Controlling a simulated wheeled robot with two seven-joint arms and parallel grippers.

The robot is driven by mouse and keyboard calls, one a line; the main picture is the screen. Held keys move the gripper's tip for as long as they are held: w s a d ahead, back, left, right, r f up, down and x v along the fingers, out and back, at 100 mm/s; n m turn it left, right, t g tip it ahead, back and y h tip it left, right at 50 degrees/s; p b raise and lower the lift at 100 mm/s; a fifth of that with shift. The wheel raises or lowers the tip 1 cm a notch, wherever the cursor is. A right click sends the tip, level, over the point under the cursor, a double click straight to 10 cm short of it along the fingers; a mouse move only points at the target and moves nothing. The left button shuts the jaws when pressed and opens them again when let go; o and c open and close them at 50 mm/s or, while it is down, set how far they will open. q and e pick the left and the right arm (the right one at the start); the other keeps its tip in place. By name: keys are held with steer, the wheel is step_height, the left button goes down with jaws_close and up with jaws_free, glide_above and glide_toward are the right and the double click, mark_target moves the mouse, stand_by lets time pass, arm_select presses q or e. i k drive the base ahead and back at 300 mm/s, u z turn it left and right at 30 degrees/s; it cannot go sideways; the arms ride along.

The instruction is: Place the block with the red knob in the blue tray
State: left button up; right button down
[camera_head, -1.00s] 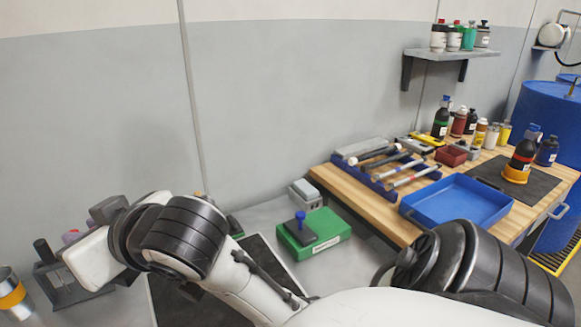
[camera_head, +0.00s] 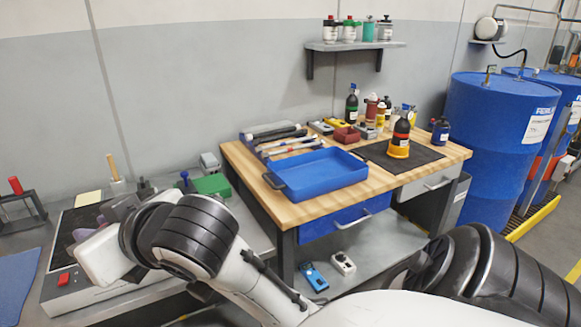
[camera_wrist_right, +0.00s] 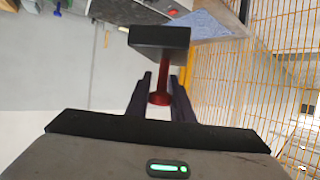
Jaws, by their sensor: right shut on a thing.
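In the right wrist view, my right gripper (camera_wrist_right: 160,86) is shut on the red knob (camera_wrist_right: 160,97) of a dark block (camera_wrist_right: 160,38). The block hangs beyond the fingertips, clear of any surface that I can make out. In the head view, my right forearm hides most of the gripper and I cannot make out the block. The blue tray (camera_head: 322,174) lies empty on the wooden workbench, to the right of my right forearm and well apart from it. My left gripper is not in view.
A green block (camera_head: 211,185) sits on the grey table at left. A black stand with a red-topped piece (camera_head: 15,186) is at far left. Blue drums (camera_head: 495,125) stand at right.

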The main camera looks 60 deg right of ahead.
mark_target(292, 184)
steer(key=z, duration=0.05)
steer(key=k, duration=0.1)
steer(key=z, duration=1.2)
steer(key=i, duration=1)
